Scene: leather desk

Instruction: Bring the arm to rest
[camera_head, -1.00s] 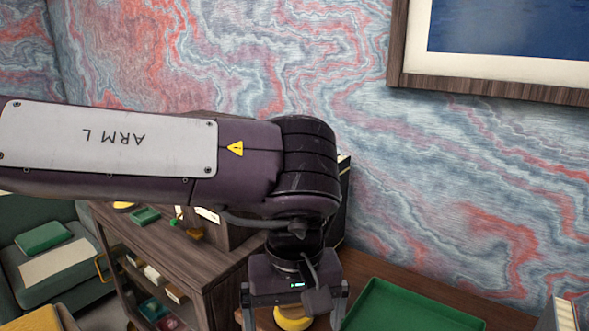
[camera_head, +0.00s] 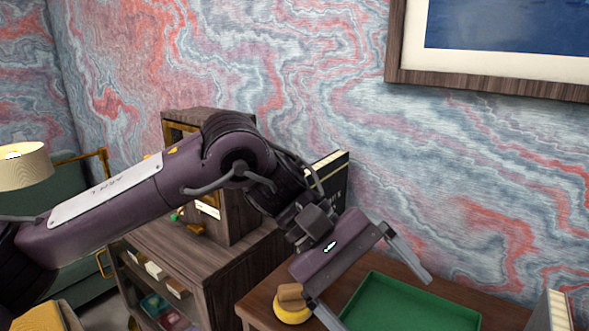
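My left arm (camera_head: 110,200) comes in from the left, labelled on a white plate. My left gripper (camera_head: 384,304) is tilted, its two grey fingers spread wide apart with nothing between them. It is over the brown desk (camera_head: 258,300), in front of the green tray (camera_head: 378,283) in the picture. The lower finger passes close to a yellow round object with a brown top (camera_head: 290,314); I cannot tell whether they touch. My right gripper is not in view.
A wooden cabinet (camera_head: 210,262) with shelves of small items stands left of the desk. A dark book (camera_head: 335,180) stands upright behind the gripper. Another upright book (camera_head: 552,312) is at the lower right. A lamp (camera_head: 22,166) and green armchair (camera_head: 75,270) are at the left.

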